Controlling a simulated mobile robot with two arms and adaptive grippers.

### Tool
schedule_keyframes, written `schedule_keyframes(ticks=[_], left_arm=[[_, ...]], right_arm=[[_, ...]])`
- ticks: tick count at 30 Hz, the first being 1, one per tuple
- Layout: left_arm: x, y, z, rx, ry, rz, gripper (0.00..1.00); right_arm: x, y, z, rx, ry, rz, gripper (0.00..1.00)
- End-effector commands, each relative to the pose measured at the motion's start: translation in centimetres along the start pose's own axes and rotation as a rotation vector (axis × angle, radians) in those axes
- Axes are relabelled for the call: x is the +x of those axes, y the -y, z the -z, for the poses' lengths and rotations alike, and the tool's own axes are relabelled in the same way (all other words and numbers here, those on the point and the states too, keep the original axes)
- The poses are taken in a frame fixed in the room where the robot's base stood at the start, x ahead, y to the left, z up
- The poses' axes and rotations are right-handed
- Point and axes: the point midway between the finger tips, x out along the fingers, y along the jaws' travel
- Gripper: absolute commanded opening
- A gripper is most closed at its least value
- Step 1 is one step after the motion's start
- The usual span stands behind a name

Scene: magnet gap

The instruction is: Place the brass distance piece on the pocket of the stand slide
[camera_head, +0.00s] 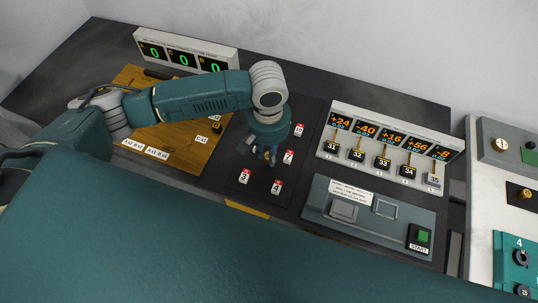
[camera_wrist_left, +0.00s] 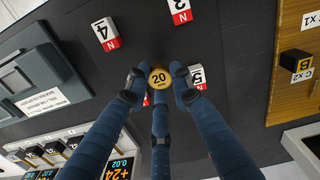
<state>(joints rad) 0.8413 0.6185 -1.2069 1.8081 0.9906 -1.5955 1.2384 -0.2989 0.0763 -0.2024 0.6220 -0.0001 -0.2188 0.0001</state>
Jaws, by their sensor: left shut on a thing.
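The brass distance piece (camera_wrist_left: 159,78) is a round disc marked 20 in the left wrist view. My left gripper (camera_wrist_left: 158,76) has its three dark fingers closed around it. In the head view my left gripper (camera_head: 264,157) points down over the dark mat among the numbered blocks; the piece is mostly hidden by the fingers there. A grey instrument (camera_head: 367,240) with a green START button stands to the right; on it are a raised grey block (camera_head: 343,211) and a square frame (camera_head: 385,208). I cannot tell which part is the slide's pocket. My right gripper is not in view.
Red-and-white numbered blocks (camera_head: 276,187) stand on the dark mat around the gripper. A wooden board (camera_head: 185,125) with labelled parts lies left. A triple readout (camera_head: 185,52) is at the back.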

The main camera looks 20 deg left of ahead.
Motion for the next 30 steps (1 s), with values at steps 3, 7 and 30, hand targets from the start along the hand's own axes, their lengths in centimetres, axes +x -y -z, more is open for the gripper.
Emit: schedule_keyframes(ticks=[3,7,30], left_arm=[[1.7,0.0,0.0,-0.001,0.001,0.000,0.00],[2.5,0.0,0.0,0.001,0.000,0.000,0.00],[2.5,0.0,0.1,0.001,-0.001,0.000,0.41]], right_arm=[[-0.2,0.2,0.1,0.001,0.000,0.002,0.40],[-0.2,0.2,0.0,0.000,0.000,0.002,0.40],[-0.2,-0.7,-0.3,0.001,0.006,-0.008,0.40]])
